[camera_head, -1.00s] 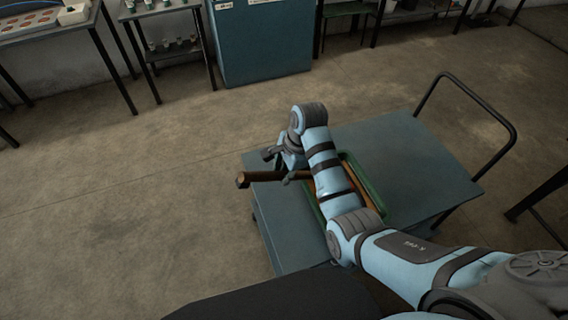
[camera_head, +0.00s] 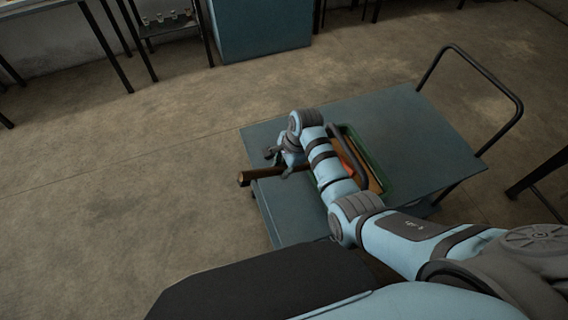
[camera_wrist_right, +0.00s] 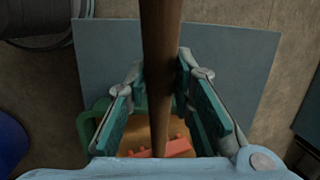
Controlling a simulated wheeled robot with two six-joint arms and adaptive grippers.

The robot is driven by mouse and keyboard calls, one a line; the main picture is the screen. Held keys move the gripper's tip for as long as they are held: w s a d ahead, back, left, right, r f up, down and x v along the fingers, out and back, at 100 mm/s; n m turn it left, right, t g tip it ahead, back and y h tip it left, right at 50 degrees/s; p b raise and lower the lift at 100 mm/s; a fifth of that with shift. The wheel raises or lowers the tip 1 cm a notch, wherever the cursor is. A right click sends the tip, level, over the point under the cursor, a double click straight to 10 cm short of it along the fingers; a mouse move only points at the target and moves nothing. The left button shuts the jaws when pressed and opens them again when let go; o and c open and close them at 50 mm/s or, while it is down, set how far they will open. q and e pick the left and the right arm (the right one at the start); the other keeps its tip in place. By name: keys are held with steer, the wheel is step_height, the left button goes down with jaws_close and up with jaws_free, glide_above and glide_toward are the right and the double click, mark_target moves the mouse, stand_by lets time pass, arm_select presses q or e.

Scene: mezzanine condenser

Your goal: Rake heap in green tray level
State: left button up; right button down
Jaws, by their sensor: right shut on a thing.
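My right gripper (camera_head: 282,160) is shut on the brown wooden handle of the rake (camera_head: 263,174). The handle (camera_wrist_right: 161,60) runs between its teal pads in the right wrist view. The handle's free end sticks out past the trolley's left edge. The rake's red toothed head (camera_wrist_right: 175,148) lies over orange-brown material in the green tray; I cannot tell whether it touches. The green tray (camera_head: 385,181) stands on the trolley, partly hidden by my right arm. Its rim also shows in the right wrist view (camera_wrist_right: 86,122). The heap's shape is mostly hidden. My left gripper is not in view.
The grey-blue trolley top (camera_head: 425,140) is clear to the right of the tray. A dark push handle (camera_head: 505,88) rises at its right end. A blue cabinet (camera_head: 262,28) and tables stand at the back. A dark-legged table is at the far right.

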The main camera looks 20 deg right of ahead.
steer(key=shift+a+f, duration=0.15)
steer(key=shift+d, duration=0.7)
steer(key=d, duration=0.2)
steer(key=d+p, duration=0.1)
steer(key=d, duration=0.4)
steer(key=shift+w+d, duration=0.3)
steer(key=shift+d, duration=0.1)
steer(key=shift+w+d, duration=0.1)
steer(key=shift+d, duration=0.4)
